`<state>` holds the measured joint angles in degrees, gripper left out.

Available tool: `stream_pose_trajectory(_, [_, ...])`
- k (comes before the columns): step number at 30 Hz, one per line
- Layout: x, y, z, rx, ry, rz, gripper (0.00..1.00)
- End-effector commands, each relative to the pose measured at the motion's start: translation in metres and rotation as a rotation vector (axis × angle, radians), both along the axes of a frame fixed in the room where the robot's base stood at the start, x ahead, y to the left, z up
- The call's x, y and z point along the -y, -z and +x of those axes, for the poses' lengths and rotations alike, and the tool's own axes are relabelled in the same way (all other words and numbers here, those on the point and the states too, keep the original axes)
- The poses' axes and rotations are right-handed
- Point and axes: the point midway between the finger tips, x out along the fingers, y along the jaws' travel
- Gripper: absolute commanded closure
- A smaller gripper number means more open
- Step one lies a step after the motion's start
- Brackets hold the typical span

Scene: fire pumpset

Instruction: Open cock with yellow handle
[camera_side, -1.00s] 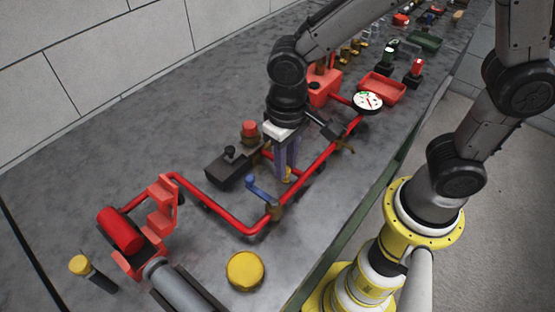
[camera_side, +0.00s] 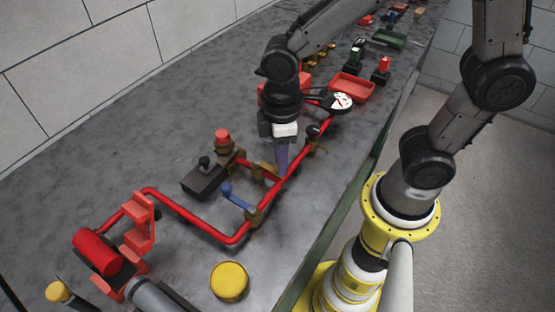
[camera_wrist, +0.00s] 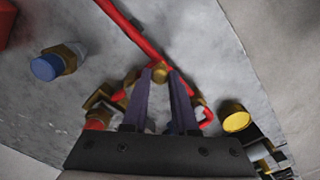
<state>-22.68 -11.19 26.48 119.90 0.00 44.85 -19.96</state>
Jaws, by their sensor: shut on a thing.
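The cock's yellow handle (camera_wrist: 160,72) shows between my fingertips in the wrist view. It is small and partly hidden by the fingers. My gripper (camera_side: 281,168) points down over the red pipe (camera_side: 293,170) in the side view. My gripper also shows in the wrist view (camera_wrist: 161,74), shut on the yellow handle with a narrow gap between its purple fingers. In the side view the fingers hide most of the handle. How far the cock is turned cannot be told.
A blue handle (camera_side: 237,197) stands on the pipe nearby. A black box (camera_side: 204,179) and a red-capped brass fitting (camera_side: 223,142) lie left of the gripper. A white gauge (camera_side: 341,101) and red tray (camera_side: 352,87) stand behind. A yellow disc (camera_side: 229,281) lies in front.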

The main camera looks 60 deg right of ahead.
Motion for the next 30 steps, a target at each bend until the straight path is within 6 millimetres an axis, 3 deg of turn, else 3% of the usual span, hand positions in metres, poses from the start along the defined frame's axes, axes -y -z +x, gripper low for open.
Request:
stream_pose_trajectory(20, [0.0032,-0.0016,0.0012,0.005,-0.058,0.001,1.0])
stream_pose_trajectory(21, [0.0033,-0.0016,0.0013,0.005,-0.058,0.001,0.66])
stream_pose_trajectory(24, [0.0032,-0.0013,0.0011,0.004,-0.057,0.001,0.48])
stream_pose_trajectory(25, [0.0032,-0.0011,0.0009,0.004,-0.057,0.001,0.44])
stream_pose_trajectory(30, [0.0032,-0.0006,0.0005,0.002,-0.057,0.001,0.44])
